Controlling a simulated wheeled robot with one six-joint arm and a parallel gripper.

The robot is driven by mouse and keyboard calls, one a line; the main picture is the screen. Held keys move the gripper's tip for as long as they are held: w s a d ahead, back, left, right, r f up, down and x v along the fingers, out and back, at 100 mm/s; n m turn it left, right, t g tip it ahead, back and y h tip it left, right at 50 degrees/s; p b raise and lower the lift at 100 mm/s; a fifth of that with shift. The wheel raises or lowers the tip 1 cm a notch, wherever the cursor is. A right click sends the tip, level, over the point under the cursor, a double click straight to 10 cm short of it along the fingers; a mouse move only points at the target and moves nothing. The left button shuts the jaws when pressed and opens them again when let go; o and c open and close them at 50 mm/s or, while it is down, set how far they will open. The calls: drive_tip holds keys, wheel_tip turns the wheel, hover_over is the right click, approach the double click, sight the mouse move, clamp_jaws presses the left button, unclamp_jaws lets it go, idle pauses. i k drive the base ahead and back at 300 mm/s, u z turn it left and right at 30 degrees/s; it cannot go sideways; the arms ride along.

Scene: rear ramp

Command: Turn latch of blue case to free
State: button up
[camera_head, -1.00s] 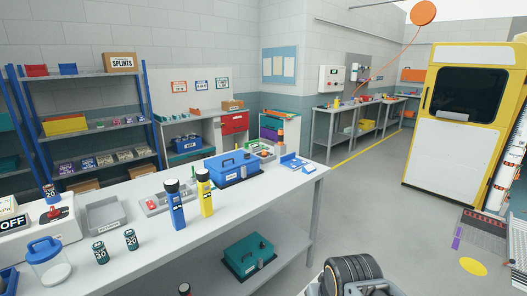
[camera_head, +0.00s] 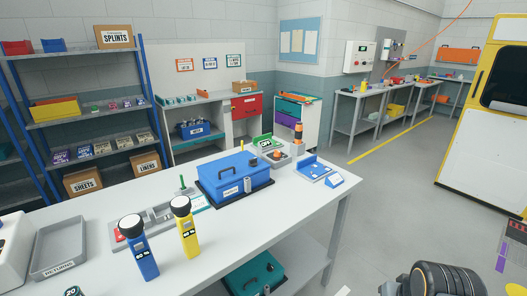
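The blue case (camera_head: 237,172) stands closed on a dark base on the white workbench, in the middle of the head view. It has a dark handle on its lid and a white label on its front. A small grey latch (camera_head: 247,185) sits on its front face. I cannot tell at this size how the latch is turned. A dark rounded part with an orange ring at the bottom right looks like my own arm. My gripper's fingers do not show, and nothing of mine touches the case.
A blue torch (camera_head: 141,255) and a yellow torch (camera_head: 187,235) stand upright in front of the case on the left. A blue tray (camera_head: 318,172) lies right of it. A teal case (camera_head: 256,275) is on the shelf below.

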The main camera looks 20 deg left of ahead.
sight(253, 162)
drive_tip(key=u, duration=0.35)
drive_tip(key=i, duration=0.85)
drive_tip(key=u, duration=0.6)
